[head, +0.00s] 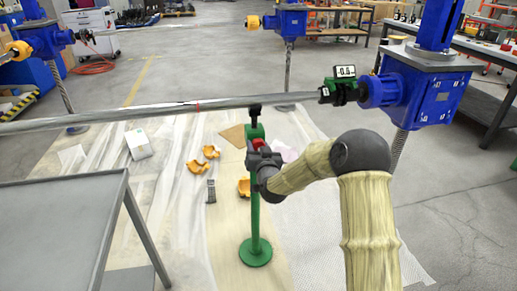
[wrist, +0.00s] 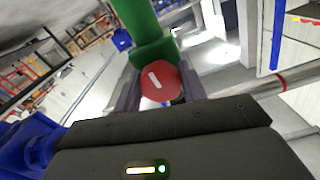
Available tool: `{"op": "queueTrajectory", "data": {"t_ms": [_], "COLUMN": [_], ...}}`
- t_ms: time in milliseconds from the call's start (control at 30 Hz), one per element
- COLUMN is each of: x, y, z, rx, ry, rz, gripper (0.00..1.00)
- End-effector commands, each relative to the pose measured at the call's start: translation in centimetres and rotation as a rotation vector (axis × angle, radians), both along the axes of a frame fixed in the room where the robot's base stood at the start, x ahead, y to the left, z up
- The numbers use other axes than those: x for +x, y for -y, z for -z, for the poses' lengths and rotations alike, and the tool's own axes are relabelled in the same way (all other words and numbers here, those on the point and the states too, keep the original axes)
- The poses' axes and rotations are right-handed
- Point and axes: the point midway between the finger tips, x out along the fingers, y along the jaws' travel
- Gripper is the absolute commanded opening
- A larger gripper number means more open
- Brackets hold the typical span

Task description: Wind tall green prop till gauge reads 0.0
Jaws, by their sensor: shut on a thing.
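The tall green prop (head: 255,215) stands upright on its round green base on the floor sheeting. Its black head (head: 254,110) is at the long grey shaft; I cannot tell whether they touch. My gripper (head: 262,152) is at the prop's upper part, shut on its red knob (head: 258,144). In the wrist view the red hexagonal knob (wrist: 160,84), with a white line on its face, sits between my fingers (wrist: 160,92). The green-and-black gauge (head: 344,72) sits on the shaft's right end; its small display seems to read -0.6, hard to make out.
The long shaft (head: 120,113) crosses the view to the blue gearbox (head: 425,90) on the right. A grey table (head: 60,215) stands at the near left. Orange pieces (head: 211,152) and a dark handheld object (head: 211,191) lie on the sheeting left of the prop.

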Motion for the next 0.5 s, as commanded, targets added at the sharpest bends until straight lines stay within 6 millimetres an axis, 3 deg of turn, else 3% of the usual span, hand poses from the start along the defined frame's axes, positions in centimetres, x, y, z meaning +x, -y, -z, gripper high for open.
{"op": "queueTrajectory", "data": {"t_ms": [167,200,300,500], "x": [-0.08,-0.09,-0.07,-0.05], "y": [0.01,0.01,0.03,0.04], "z": [0.10,0.11,0.10,0.09], "rx": [-0.001,-0.001,-0.002,-0.002], "ry": [-0.002,-0.002,-0.002,-0.002], "rz": [0.001,0.001,0.001,0.001], "gripper": [0.18,0.47,0.63,0.63]}}
